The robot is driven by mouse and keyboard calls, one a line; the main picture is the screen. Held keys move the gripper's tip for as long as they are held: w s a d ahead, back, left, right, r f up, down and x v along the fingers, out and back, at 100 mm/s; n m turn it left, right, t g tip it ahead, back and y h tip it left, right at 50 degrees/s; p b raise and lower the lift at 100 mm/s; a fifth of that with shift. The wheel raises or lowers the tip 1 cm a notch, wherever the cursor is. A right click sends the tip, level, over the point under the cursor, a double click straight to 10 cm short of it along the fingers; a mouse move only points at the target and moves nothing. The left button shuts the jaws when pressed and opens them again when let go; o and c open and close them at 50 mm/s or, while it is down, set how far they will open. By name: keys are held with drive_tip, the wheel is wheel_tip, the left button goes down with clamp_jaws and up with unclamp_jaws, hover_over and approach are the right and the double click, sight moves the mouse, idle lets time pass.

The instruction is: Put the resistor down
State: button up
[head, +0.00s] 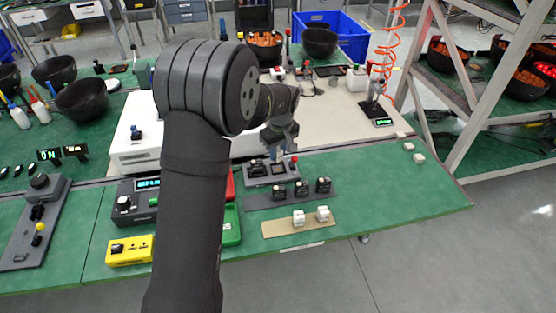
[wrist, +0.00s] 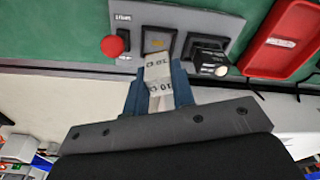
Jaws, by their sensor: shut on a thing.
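My gripper (wrist: 160,80) is shut on the resistor (wrist: 159,88), a small white block with "10 Ω" printed on it, held between two blue fingers. In the wrist view the block overlaps the lower edge of a square slot (wrist: 160,40) on a grey panel (wrist: 188,20). I cannot tell whether it touches the panel. A red button (wrist: 113,46) is left of the slot and a black module (wrist: 207,55) right of it. In the head view my gripper (head: 281,152) is over the panel (head: 271,178); the held resistor is hard to make out there.
A dark strip (head: 262,201) with black modules and a tan strip (head: 280,228) with two white blocks (head: 298,217) lie in front. A red tray (wrist: 285,40) is beside the panel. A meter box (head: 125,205) stands left. The green table's right side (head: 400,185) is mostly clear.

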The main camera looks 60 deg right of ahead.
sight(278, 160)
drive_tip(key=shift+f, duration=1.95)
drive_tip(key=shift+f, duration=0.15)
drive_tip(key=o, duration=1)
drive_tip(key=r, duration=0.4)
drive_tip(key=s+r, duration=0.1)
drive_tip(key=r, duration=0.7)
drive_tip(key=shift+s+a+r, duration=0.15)
drive_tip(key=shift+s+a, duration=0.05)
drive_tip(key=shift+a, duration=0.1)
